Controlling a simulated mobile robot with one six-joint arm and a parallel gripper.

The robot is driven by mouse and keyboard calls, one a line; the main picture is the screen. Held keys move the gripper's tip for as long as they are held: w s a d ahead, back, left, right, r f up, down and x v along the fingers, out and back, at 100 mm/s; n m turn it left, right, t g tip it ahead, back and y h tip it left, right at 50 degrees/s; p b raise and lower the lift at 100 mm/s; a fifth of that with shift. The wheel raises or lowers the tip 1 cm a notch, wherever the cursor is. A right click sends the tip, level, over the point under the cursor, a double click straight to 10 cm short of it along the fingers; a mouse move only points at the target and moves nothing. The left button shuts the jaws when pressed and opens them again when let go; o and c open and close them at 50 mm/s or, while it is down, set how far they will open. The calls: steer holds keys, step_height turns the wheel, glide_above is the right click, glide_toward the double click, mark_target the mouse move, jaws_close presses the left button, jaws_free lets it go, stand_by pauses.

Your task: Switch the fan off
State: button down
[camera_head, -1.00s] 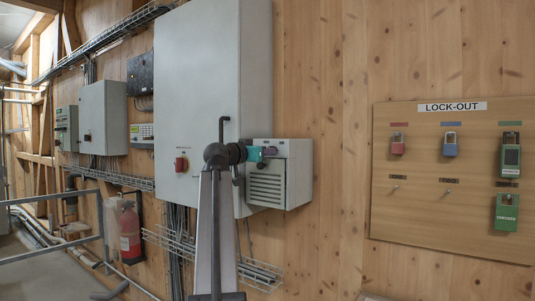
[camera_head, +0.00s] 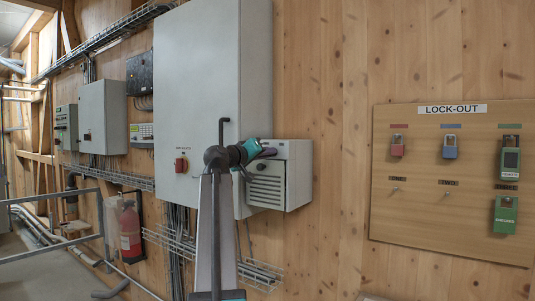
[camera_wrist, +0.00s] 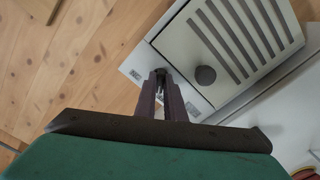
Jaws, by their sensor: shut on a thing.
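The fan unit is a light grey box (camera_head: 296,175) with a slatted front, on the side of the tall cabinet; it also shows in the wrist view (camera_wrist: 190,55). A round dark knob (camera_wrist: 206,75) sits on its slatted panel. My gripper (camera_head: 270,152) is at the upper front of the box. In the wrist view its two dark fingers (camera_wrist: 159,76) close together at the strip beside the slatted panel, left of the round knob. They are shut on a small dark switch there, mostly hidden between the fingertips. Its position cannot be read.
The tall grey cabinet (camera_head: 200,90) with a red switch (camera_head: 181,164) stands left of the fan unit. A lock-out board (camera_head: 455,215) with padlocks hangs on the wooden wall at right. A wire cable tray (camera_head: 190,248) runs below. A fire extinguisher (camera_head: 130,232) stands at left.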

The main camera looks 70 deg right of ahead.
steer(key=shift+s+f, duration=0.1)
steer(key=shift+f, duration=0.05)
steer(key=c, duration=1.8)
jaws_free()
steer(key=shift+c, duration=0.2)
steer(key=shift+a, duration=0.1)
steer(key=b+v, duration=0.2)
steer(key=v, duration=1.1)
steer(key=shift+a+b, duration=0.3)
